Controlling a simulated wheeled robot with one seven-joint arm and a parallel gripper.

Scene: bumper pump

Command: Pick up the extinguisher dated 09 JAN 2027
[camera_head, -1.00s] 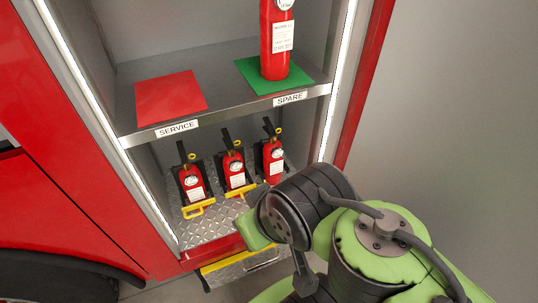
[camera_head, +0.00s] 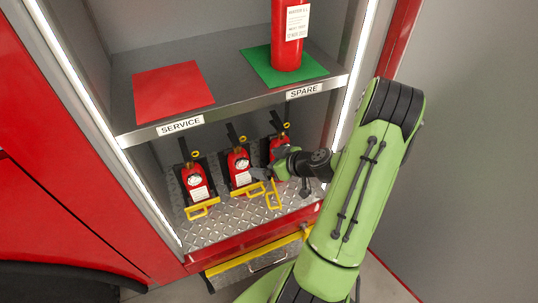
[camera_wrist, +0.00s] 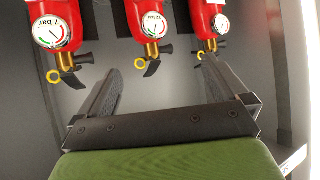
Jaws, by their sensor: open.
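Three small red extinguishers stand in the lower bay: left (camera_head: 195,182), middle (camera_head: 239,168) and right (camera_head: 278,150). Each has a white label, but I cannot read any date. My gripper (camera_head: 262,174) is in front of the bay between the middle and right ones, and my wrist partly covers the right one. In the wrist view, three extinguisher heads show upside down above my open, empty gripper (camera_wrist: 160,68). The left gauge (camera_wrist: 49,32) reads 7 bar and the middle gauge (camera_wrist: 153,26) reads 12 bar. A larger labelled extinguisher (camera_head: 288,38) stands on the SPARE shelf.
Yellow brackets (camera_head: 203,209) stand before the small extinguishers. The shelf (camera_head: 225,92) above has an empty red mat (camera_head: 174,91) marked SERVICE and a green mat (camera_head: 254,64) marked SPARE. The bay's side walls and shelf edge limit room.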

